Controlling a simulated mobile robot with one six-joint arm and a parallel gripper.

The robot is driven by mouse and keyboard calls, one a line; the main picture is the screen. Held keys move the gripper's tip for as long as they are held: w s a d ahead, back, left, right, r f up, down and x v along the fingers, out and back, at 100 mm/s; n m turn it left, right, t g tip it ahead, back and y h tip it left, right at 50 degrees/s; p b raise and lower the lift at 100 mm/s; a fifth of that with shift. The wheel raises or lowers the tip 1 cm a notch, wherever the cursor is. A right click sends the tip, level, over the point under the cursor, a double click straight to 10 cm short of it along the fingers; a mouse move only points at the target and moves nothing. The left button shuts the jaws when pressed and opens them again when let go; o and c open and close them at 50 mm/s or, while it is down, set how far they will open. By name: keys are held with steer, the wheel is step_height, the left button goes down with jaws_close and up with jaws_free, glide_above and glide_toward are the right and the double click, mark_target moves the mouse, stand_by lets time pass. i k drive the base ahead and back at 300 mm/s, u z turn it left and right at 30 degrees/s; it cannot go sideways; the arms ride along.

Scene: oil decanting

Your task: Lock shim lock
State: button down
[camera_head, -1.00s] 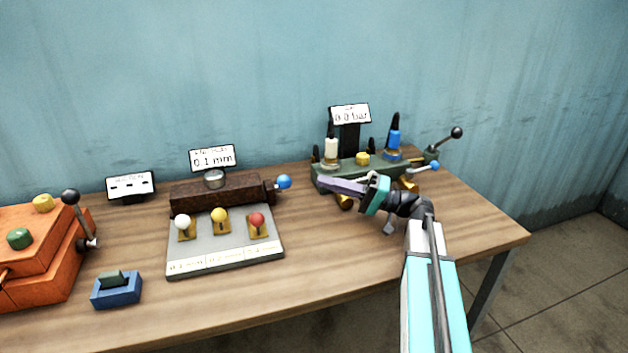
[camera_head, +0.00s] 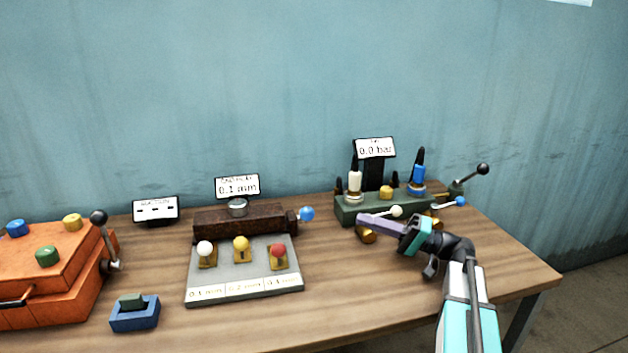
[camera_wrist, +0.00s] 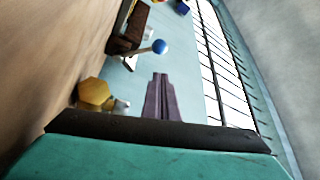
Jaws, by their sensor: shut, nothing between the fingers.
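The shim lock is most likely the dark brown bar (camera_head: 247,220) with a blue ball knob (camera_head: 307,214) at its right end. It lies behind the grey plate, under a sign reading 0.1 mm. My gripper (camera_head: 362,219) is shut and empty, right of the blue knob and clearly apart from it, in front of the green valve block. In the wrist view my closed purple fingers (camera_wrist: 160,78) point toward the blue knob (camera_wrist: 160,46) on its thin stem, beside the brown bar (camera_wrist: 126,38).
The grey plate (camera_head: 215,285) carries white, yellow and red knobs. The green block (camera_head: 350,211), with a 0.0 bar sign (camera_head: 375,148) and levers, stands close behind my gripper. An orange box (camera_head: 45,280) and a blue holder (camera_head: 135,315) are at left. Table between knob and gripper looks clear.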

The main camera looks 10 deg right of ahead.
mark_target(307, 214)
steer(key=k, duration=1)
